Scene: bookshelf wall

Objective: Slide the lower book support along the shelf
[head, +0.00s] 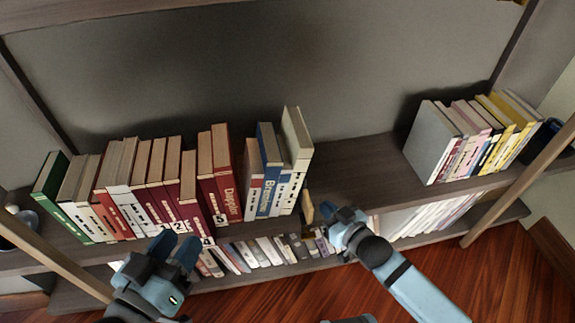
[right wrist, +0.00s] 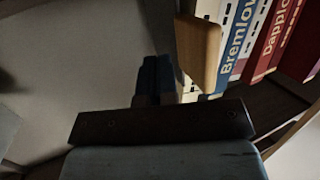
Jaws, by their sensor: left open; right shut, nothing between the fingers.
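The book support (head: 307,207) is a small tan wooden piece on the shelf, at the right end of the left row of books in the head view. In the right wrist view the support (right wrist: 199,52) stands upright close beside a white book. My right gripper (head: 342,219) is shut and empty, just right of the support. Its dark fingers (right wrist: 154,82) show left of the support in the right wrist view; I cannot tell whether they touch it. My left gripper (head: 174,247) is open and empty, in front of the shelf near the red books.
The left book row (head: 130,195) ends with a tall white book (head: 297,150). Bare shelf (head: 360,170) lies between it and the right book row (head: 465,135). A lower shelf holds more books (head: 265,250). Wooden posts (head: 520,185) stand at both sides.

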